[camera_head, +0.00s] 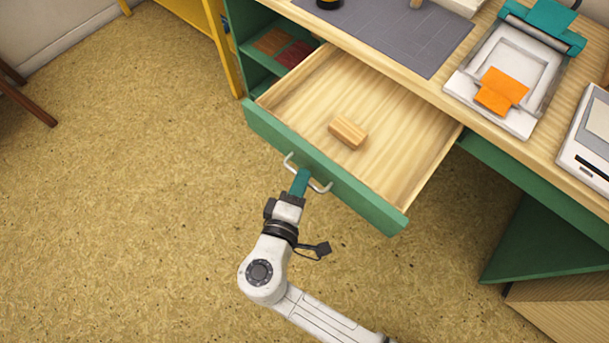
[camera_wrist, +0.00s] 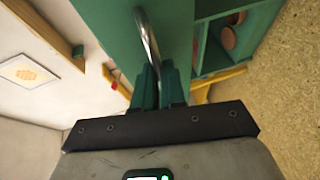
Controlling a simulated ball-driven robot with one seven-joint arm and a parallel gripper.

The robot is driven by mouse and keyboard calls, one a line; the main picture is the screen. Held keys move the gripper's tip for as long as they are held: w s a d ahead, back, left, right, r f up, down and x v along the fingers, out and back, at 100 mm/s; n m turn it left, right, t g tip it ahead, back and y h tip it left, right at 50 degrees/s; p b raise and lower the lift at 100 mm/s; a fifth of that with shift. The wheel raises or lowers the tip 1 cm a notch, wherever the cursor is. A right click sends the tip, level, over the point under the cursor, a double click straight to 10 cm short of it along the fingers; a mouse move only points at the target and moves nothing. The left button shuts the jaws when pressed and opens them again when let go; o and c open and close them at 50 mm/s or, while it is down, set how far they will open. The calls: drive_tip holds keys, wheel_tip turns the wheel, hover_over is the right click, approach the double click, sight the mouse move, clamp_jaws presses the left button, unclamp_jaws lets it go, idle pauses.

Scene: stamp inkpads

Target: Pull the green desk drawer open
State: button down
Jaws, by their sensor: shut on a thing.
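The green desk drawer (camera_head: 375,203) stands well out from the desk in the head view. Its pale wooden inside shows, with a small wooden block (camera_head: 348,132) lying on its floor. A silver bar handle (camera_head: 322,188) is fixed to the green front. My gripper (camera_head: 301,181) is at the handle, with its teal fingers shut on the bar. In the wrist view the fingers (camera_wrist: 159,84) close around the handle (camera_wrist: 147,45), in front of the green drawer front (camera_wrist: 112,28). The exact contact between fingertips and bar is partly hidden.
The wooden desktop (camera_head: 478,118) holds a grey mat (camera_head: 400,35), a teal and white press (camera_head: 505,70) with an orange piece, and a pale device (camera_head: 592,140) at the right. Green shelves (camera_head: 262,62) stand left of the drawer. The speckled floor in front is clear.

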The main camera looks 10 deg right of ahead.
drive_tip(key=shift+f, duration=0.1)
drive_tip(key=c, duration=1.2)
unclamp_jaws()
drive_tip(key=v, duration=1.1)
drive_tip(key=shift+w, duration=0.1)
